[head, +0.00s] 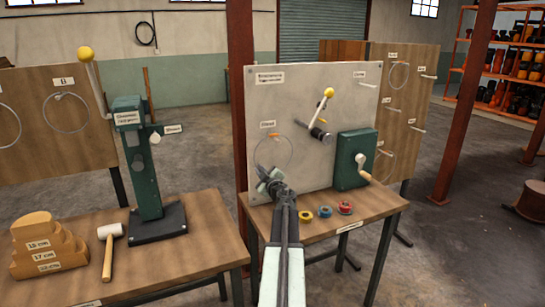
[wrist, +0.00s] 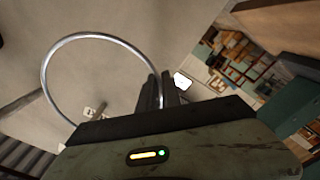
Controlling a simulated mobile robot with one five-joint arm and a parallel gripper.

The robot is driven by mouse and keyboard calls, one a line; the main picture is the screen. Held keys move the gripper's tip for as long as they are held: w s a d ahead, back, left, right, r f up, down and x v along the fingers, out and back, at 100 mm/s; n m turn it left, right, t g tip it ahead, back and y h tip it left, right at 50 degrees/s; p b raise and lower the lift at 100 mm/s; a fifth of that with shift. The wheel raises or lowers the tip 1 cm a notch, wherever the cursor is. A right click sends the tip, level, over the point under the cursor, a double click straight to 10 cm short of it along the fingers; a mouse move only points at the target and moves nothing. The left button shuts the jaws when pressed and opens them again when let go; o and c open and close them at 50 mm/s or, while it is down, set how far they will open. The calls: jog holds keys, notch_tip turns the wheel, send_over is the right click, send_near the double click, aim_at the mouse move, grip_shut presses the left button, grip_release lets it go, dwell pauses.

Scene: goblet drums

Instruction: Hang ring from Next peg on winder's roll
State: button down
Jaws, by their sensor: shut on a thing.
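A thin metal ring (head: 291,151) shows in front of the grey panel (head: 300,80), just below a small label and a short orange peg (head: 272,135). I cannot tell whether the ring still rests on that peg. My gripper (head: 269,178) is at the ring's lower edge and shut on it. In the wrist view the ring (wrist: 43,75) stands out to the left from between my dark fingers (wrist: 170,92). The winder's dark roll (head: 318,132) sticks out of the panel, up and right of my gripper, beside a yellow-knobbed lever (head: 328,93).
A green box with a crank (head: 356,160) is right of the roll. The left bench holds a green stand (head: 145,165), a mallet (head: 109,250) and wooden blocks (head: 45,248). Other rings hang on boards behind.

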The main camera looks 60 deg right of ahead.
jog(key=shift+r+p, duration=0.55)
jog(key=shift+r, duration=0.25)
jog(key=shift+f, duration=0.1)
jog(key=v, duration=1.3)
jog(key=shift+s+a, duration=0.1)
